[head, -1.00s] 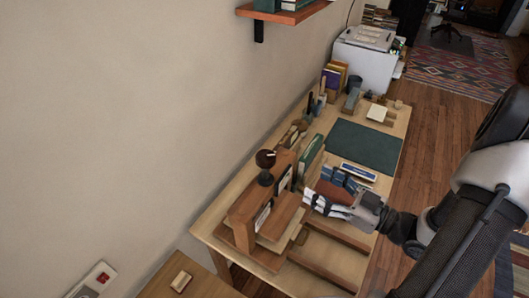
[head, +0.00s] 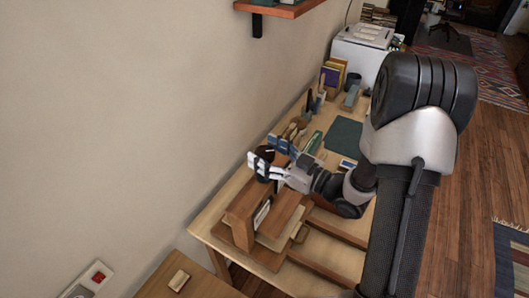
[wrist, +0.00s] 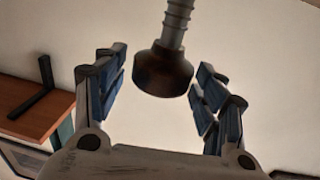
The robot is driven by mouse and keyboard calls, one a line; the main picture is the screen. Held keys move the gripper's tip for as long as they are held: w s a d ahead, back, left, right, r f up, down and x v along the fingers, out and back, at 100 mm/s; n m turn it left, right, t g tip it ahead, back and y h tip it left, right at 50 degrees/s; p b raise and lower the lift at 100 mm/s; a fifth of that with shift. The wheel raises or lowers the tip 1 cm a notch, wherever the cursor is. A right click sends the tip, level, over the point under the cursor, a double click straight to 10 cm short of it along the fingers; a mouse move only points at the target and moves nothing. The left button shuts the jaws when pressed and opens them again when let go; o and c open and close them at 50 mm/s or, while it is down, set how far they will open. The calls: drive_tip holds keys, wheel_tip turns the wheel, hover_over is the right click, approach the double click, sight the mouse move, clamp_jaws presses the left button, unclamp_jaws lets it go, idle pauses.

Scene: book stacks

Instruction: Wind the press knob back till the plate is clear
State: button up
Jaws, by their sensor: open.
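The wooden book press (head: 243,212) stands at the near end of the workbench. Its dark round knob (head: 265,153) is at the top, partly hidden by my fingers in the head view. In the wrist view the dark brown knob (wrist: 163,72) sits on a grey threaded screw (wrist: 176,18). My gripper (head: 268,159) is at knob height. In the wrist view my gripper (wrist: 161,80) is open, with blue-padded fingers on both sides of the knob and gaps showing beside it. The press plate cannot be made out clearly.
A wall shelf (head: 285,12) juts out above the bench; a shelf (wrist: 30,108) also shows in the wrist view. Books and tools crowd the bench along the wall behind the press. A green mat (head: 343,138) lies farther back. A white printer-like box (head: 362,55) stands beyond.

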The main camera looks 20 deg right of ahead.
drive_tip(key=shift+w+a, duration=0.2)
drive_tip(key=shift+w, duration=0.05)
drive_tip(key=shift+c, duration=0.3)
drive_tip(key=c, duration=1)
